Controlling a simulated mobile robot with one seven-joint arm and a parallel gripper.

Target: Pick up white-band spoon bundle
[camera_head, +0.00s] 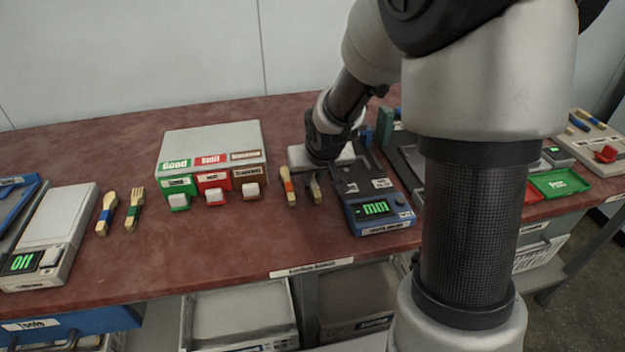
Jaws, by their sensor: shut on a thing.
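My gripper (313,170) is low over the red-brown bench, just left of the display device. I cannot tell whether the held bundle is clear of the bench.
A grey box with green, red and brown labelled bins (212,150) stands left of the gripper. A blue-fronted device with a green display (378,209) is close on the right. A blue-banded spoon (106,212) and a green-banded fork (133,209) lie farther left. Bench (235,240) is clear in front.

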